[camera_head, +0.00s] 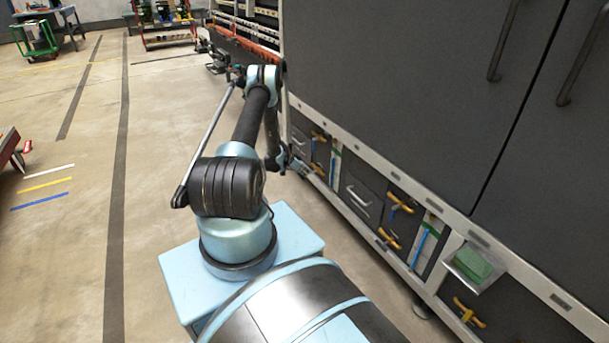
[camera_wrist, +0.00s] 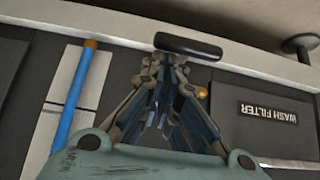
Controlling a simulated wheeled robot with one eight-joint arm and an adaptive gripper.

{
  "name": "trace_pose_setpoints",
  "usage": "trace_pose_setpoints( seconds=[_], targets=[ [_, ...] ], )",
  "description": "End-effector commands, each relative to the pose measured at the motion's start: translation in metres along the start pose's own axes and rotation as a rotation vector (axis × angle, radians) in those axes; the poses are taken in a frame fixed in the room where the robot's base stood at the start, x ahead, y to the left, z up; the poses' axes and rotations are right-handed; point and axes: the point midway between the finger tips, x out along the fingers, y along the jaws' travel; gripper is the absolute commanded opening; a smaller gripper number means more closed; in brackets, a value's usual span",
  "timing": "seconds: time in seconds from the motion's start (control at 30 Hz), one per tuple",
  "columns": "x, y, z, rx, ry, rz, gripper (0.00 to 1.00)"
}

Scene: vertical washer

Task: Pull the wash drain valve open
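My gripper (camera_wrist: 168,66) reaches down to the lower front of the washer. In the head view, it is small beside the lower panels (camera_head: 298,163). In the wrist view, its two fingers come close together at their far ends, and whether a gap is left is unclear. A small orange-yellow piece (camera_wrist: 202,93) shows just beside the right finger, mostly hidden; it may be part of a valve handle. A yellow valve handle (camera_head: 319,137) shows near the arm in the head view. No wash drain label is readable, so I cannot tell which handle it names.
A black rounded bar (camera_wrist: 188,46) shows at the pale lower rail beyond the fingers. A panel labelled WASH FILTER (camera_wrist: 268,113) is at right, a blue tube (camera_wrist: 75,100) at left. More yellow handles (camera_head: 400,203) and a green block (camera_head: 471,264) line the washer.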

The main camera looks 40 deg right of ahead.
Motion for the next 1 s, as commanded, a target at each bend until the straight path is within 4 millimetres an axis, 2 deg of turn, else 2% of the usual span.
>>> trace_pose_setpoints(
  seconds=[0.03, 0.07, 0.6, 1.0],
  targets=[
    [-0.008, -0.003, 0.009, -0.004, -0.013, -0.004, 0.0],
    [-0.011, -0.002, 0.009, -0.004, -0.013, -0.004, 0.0],
    [-0.081, 0.005, -0.005, 0.007, -0.003, 0.004, 0.0],
    [-0.092, 0.006, -0.007, 0.008, -0.002, 0.006, 0.0]
  ],
)
